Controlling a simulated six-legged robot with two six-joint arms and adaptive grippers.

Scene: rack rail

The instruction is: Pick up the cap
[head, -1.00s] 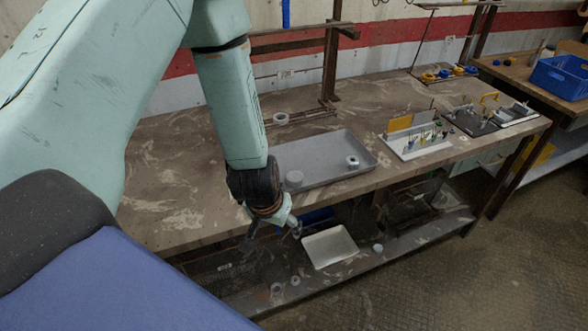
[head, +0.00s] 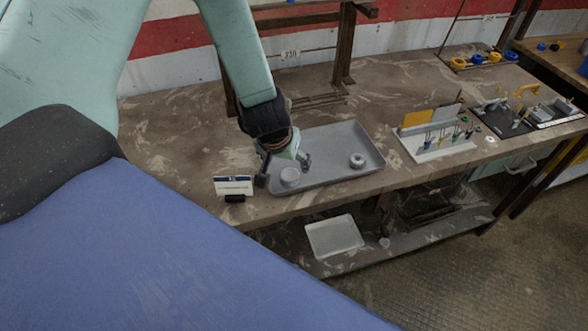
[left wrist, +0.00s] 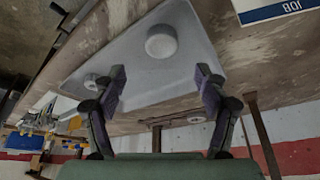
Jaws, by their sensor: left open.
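A pale, round, short cap-like piece (head: 290,176) sits at the left end of the grey tray (head: 325,137) on the bench. It also shows in the left wrist view (left wrist: 161,41), beyond the fingertips and centred between them. My left gripper (head: 284,167) is over the left end of the tray, close to this piece. In the left wrist view its two fingers (left wrist: 161,80) are spread with nothing between them. A second pale round piece with a dark centre (head: 357,160) sits toward the tray's right end. My right gripper is not in view.
A small sign card (head: 233,187) stands at the bench's front edge, left of the tray. A white rack with pegs (head: 437,143) stands right of the tray. A rusty metal frame (head: 343,50) rises behind. A white tray (head: 334,236) lies on the lower shelf.

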